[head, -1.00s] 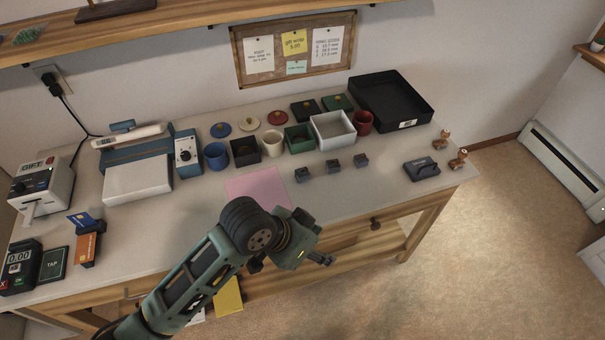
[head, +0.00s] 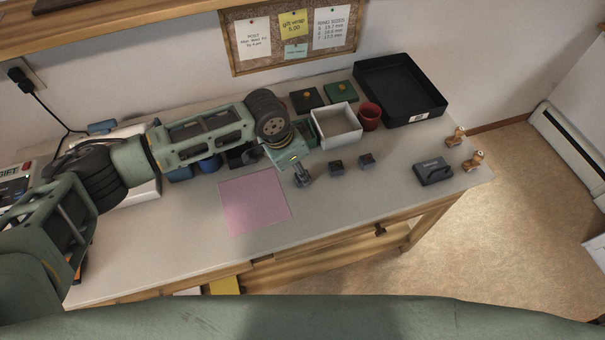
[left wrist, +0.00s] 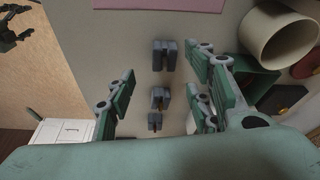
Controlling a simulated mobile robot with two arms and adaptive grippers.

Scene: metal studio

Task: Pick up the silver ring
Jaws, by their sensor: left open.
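Three small dark ring blocks stand in a row on the counter. In the head view the middle one (head: 336,168) and right one (head: 367,160) are clear; the left one is mostly covered by my left gripper (head: 278,168). In the left wrist view the row lies between the spread fingers of my left gripper (left wrist: 160,75): a near block (left wrist: 164,55), a middle block (left wrist: 160,98) with a small gold-coloured spot, and a far block (left wrist: 154,122). I cannot make out a silver ring. The left gripper is open and empty. A dark claw, probably my right gripper (left wrist: 14,32), shows at upper left.
A pink sheet (head: 254,204) lies on the counter left of the blocks. Behind them stand a white box (head: 334,140), a red cup (head: 370,112) and a black tray (head: 430,104). A dark grey object (head: 433,171) sits near the right edge.

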